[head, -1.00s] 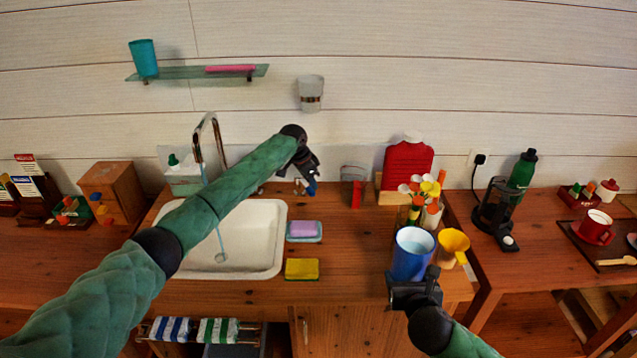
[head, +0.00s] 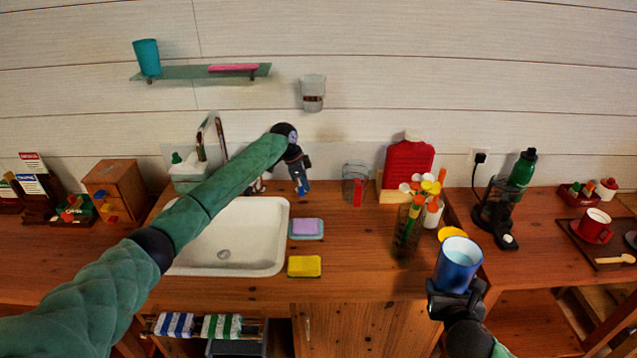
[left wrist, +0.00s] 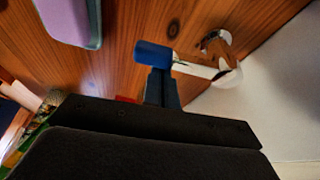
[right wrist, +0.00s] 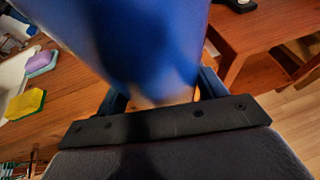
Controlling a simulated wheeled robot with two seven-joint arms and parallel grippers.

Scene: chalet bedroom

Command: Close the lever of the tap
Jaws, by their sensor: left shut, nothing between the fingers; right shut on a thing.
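The tap's chrome spout (head: 211,135) arches over the white sink (head: 240,215), partly behind my left arm; no water stream shows below it. In the left wrist view a chrome lever with a blue end (left wrist: 153,53) sits on a round fitting above the wooden counter. My left gripper (left wrist: 160,85) is shut and empty, its fingertips right at the blue end; whether they touch I cannot tell. In the head view this gripper (head: 301,182) is right of the sink's back corner. My right gripper (head: 457,295) is shut on a blue cup (head: 458,265), also seen close in the right wrist view (right wrist: 150,45).
A soap dish with purple soap (head: 306,228) and a yellow sponge (head: 304,266) lie right of the sink. A glass (head: 355,185), a red container (head: 408,165) and a holder of colourful utensils (head: 407,225) stand farther right.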

